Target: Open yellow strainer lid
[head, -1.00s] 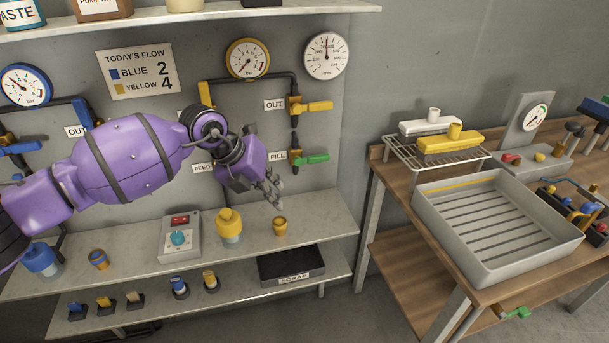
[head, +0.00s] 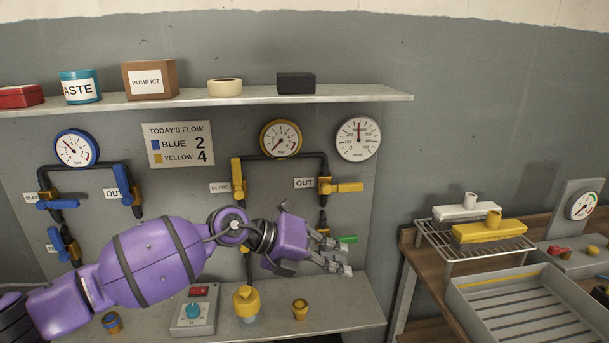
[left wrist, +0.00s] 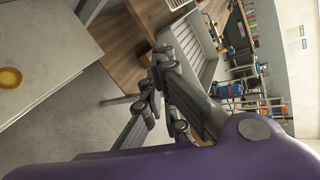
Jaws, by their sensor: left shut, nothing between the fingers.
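The yellow strainer (head: 246,303) stands on the bench shelf, its yellow lid on top of a clear bowl. The lid looks seated. My left gripper (head: 338,259) is up and to the right of it, apart from it, in front of the panel near the green-handled valve (head: 347,238). Its fingers point right and are shut with nothing between them. In the left wrist view the left gripper (left wrist: 160,90) also shows shut and empty. A round yellow thing (left wrist: 11,78) lies at that view's left edge; I cannot tell which it is. My right gripper is not in view.
A small gold cup (head: 300,309) stands right of the strainer, and a grey control box (head: 195,312) left of it. A wooden table with a grey tray (head: 470,300) is at the right.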

